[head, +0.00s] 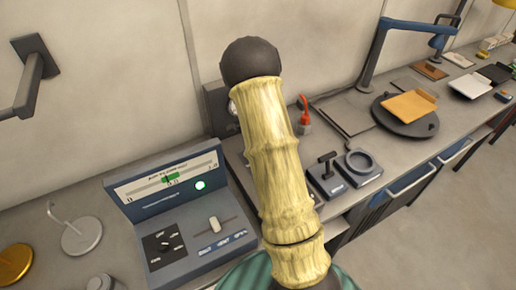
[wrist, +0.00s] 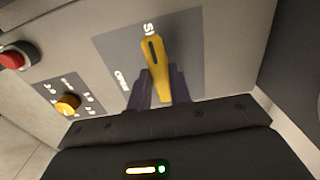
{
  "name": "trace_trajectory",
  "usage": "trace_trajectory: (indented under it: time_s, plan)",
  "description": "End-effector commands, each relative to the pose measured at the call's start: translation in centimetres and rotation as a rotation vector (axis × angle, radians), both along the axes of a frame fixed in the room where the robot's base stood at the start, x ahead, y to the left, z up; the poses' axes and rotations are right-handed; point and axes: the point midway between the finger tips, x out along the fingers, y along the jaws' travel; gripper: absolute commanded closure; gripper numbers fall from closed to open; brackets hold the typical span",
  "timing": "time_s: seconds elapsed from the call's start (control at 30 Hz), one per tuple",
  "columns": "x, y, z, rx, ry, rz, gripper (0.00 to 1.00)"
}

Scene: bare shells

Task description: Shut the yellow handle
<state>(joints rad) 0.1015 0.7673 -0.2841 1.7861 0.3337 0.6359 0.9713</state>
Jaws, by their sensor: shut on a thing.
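The yellow handle (wrist: 157,62) shows in the wrist view on a grey panel plate with an "OPEN" label to its left and a partly cut-off "SH" label at its top end. The handle's upper end lies close to the "SH" label. My gripper (wrist: 160,84) has its two dark purple fingers on either side of the handle's lower part and is shut on it. In the head view my pale yellow arm stands across the middle, and neither the gripper nor the handle can be made out there.
In the wrist view a yellow knob (wrist: 68,104) and a red button (wrist: 14,58) sit left of the handle. In the head view a console with a slider (head: 214,225) stands left of my arm. A black lever unit (head: 328,176) and a dark round stand (head: 425,127) are to the right.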

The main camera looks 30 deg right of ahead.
Motion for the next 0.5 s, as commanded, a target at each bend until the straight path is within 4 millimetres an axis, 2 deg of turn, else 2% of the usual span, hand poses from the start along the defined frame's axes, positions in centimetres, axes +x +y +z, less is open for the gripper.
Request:
trace_trajectory:
  time_s: [0.17, 0.2, 0.3, 0.5]
  plan:
    - [0.15, -0.06, 0.15, -0.001, -0.005, -0.003, 1.00]
    - [0.15, -0.06, 0.16, -0.001, -0.005, -0.003, 0.76]
    - [0.12, -0.05, 0.12, -0.001, -0.004, -0.002, 0.58]
    - [0.06, -0.02, 0.06, -0.001, -0.002, -0.001, 0.58]
